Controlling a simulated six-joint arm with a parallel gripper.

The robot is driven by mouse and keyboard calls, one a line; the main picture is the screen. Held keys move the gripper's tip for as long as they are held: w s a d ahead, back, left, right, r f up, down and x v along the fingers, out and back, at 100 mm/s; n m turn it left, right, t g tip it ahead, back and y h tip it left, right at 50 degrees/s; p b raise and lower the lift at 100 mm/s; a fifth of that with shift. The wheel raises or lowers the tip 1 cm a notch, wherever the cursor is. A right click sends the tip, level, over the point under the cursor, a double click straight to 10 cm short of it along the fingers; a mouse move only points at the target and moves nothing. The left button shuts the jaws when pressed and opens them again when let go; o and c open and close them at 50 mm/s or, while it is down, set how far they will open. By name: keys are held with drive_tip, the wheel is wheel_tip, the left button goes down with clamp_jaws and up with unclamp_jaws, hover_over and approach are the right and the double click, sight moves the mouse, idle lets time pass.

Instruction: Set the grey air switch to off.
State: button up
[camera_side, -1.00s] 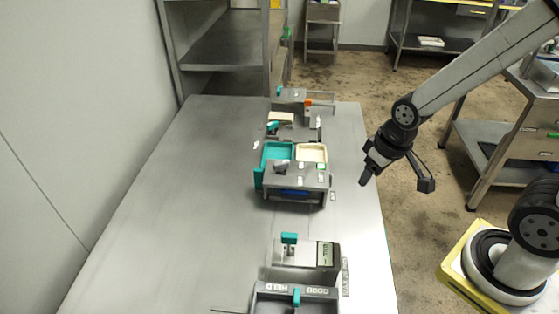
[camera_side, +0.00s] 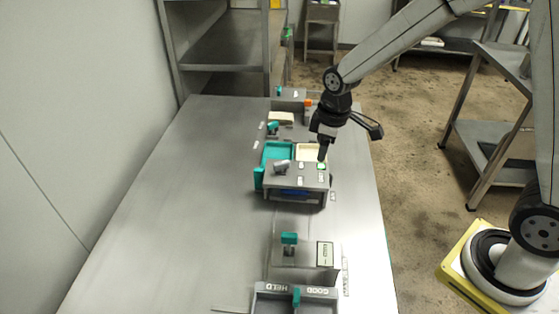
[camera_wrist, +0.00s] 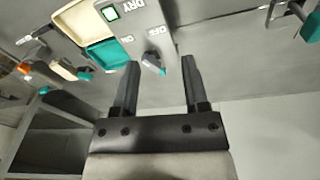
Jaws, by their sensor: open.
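A grey station box (camera_side: 300,178) stands on the table with a grey lever switch (camera_side: 281,166) on its top at the left. In the wrist view the grey switch (camera_wrist: 154,64) shows close to the OFF and ON labels; I cannot tell which one it points to. My gripper (camera_side: 322,158) is above the right part of the box, right of the switch. In the wrist view my gripper (camera_wrist: 160,62) is open and empty. The switch appears between the finger tips there, but it is farther off and no touch shows.
A teal tray (camera_side: 264,154) and a cream tray (camera_side: 322,147) sit behind the box top. Stations with teal handles (camera_side: 289,239) stand in front and behind. The table's left half is clear.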

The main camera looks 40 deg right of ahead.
sight(280, 163)
drive_tip(key=w+a+f+n, duration=0.1)
drive_tip(key=w+n, duration=0.1)
drive_tip(key=w, duration=0.2)
drive_tip(key=w+a+f+n+g, duration=0.1)
drive_tip(key=w+n, duration=0.2)
drive_tip(key=w, duration=0.1)
drive_tip(key=w+a+f+n, duration=0.1)
drive_tip(key=w+n, duration=0.2)
drive_tip(key=shift+w+f, duration=0.15)
drive_tip(key=shift+w, duration=0.25)
drive_tip(key=shift+f, duration=0.1)
drive_tip(key=shift+f, duration=3.8)
clamp_jaws()
